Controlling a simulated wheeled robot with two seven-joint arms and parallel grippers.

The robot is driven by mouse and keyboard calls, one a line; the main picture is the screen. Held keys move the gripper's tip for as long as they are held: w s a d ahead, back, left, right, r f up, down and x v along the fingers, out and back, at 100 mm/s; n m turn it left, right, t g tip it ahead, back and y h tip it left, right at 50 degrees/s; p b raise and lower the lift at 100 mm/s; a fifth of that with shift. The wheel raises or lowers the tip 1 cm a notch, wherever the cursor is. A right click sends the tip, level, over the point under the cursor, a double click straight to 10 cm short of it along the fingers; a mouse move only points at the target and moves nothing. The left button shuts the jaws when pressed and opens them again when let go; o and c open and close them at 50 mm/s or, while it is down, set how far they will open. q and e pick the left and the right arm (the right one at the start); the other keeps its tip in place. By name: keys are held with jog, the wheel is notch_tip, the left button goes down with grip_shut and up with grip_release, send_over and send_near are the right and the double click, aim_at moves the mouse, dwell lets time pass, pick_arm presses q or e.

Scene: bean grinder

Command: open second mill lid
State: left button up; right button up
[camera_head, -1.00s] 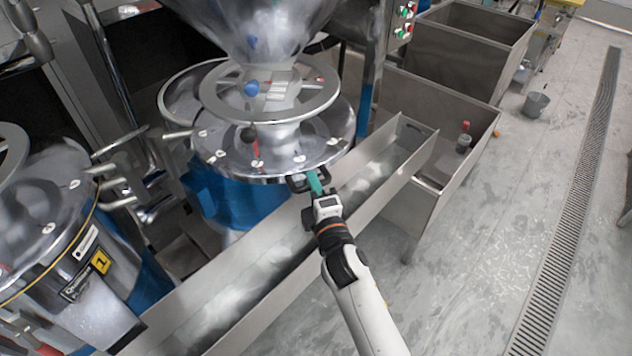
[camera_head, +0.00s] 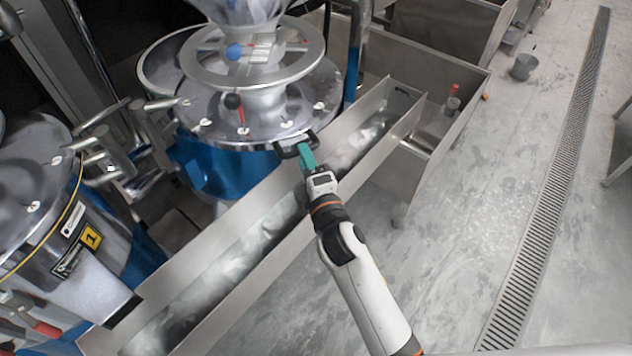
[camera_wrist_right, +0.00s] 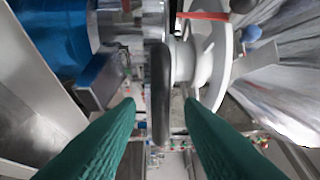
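The mill (camera_head: 215,172) with a blue body stands at the upper middle in the head view. Its round metal lid (camera_head: 279,128) lies flat on top, under a pale handwheel. A dark loop handle (camera_head: 285,149) sticks out from the lid's front edge. My right gripper (camera_head: 304,150) is at this handle, with its green fingers overlapping it in the head view. In the right wrist view, the two green fingers (camera_wrist_right: 159,104) stand apart, with the dark handle (camera_wrist_right: 161,95) between them and gaps on both sides. My left gripper is not in view.
A long metal trough (camera_head: 235,262) runs diagonally under my right arm in front of the mill. Another mill, with a yellow "1" label (camera_head: 91,238), stands at the left. Metal bins (camera_head: 425,75) are behind. Open floor with a drain grate (camera_head: 545,215) is at the right.

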jog(key=b+v, duration=0.1)
jog(key=v, duration=0.8)
jog(key=shift+c, duration=0.3)
